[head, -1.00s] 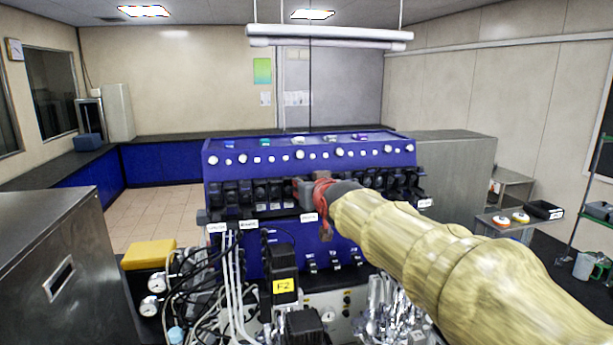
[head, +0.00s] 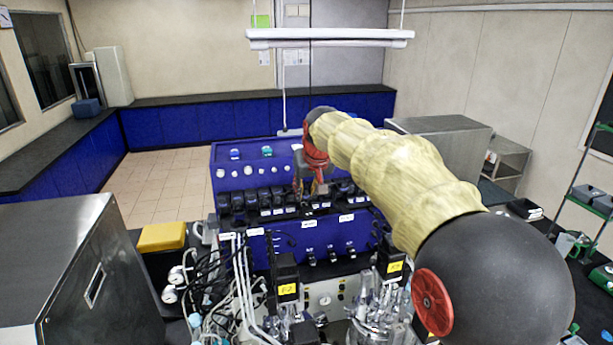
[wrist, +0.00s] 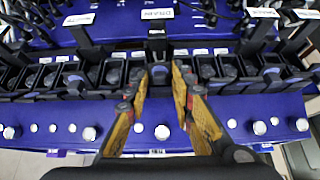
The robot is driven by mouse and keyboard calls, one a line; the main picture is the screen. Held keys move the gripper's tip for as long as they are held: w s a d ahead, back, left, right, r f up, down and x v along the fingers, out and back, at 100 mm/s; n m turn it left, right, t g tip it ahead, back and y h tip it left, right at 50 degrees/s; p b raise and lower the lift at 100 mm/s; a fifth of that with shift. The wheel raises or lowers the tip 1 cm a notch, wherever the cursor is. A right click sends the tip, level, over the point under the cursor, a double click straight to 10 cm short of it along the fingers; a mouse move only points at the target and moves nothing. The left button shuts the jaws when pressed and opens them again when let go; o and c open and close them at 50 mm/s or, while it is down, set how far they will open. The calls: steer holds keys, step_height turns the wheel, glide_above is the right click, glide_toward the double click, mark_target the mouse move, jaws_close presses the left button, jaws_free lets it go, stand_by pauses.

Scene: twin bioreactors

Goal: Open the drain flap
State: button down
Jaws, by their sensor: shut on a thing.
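The drain flap (wrist: 160,71) is a small black piece in the row of black parts along the blue console. A white label (wrist: 157,14) that reads DRAIN, upside down, lies above it in the wrist view. My gripper (wrist: 162,74) has its two yellow-padded fingers on either side of this black piece and is shut on it. In the head view my gripper (head: 311,188) reaches down from above onto the row at the console's front. The arm covers the right part of the row there. How far the flap is open cannot be told.
The blue console (head: 270,180) carries white knobs and rows of similar black parts close to both fingers. Below it stand tubes, gauges and glassware (head: 375,310). A steel cabinet (head: 75,265) is at the left. A lamp bar (head: 330,38) hangs above.

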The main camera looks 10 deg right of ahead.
steer(key=shift+w+r+g+p, duration=0.2)
steer(key=shift+g+p, duration=0.3)
steer(key=shift+g, duration=0.45)
steer(key=shift+w+r+g+p, duration=0.2)
steer(key=shift+g+p, duration=0.3)
steer(key=shift+g, duration=0.45)
steer(key=c, duration=1.8)
jaws_free()
steer(key=shift+c, duration=0.2)
steer(key=v, duration=1.2)
steer(key=shift+w, duration=0.25)
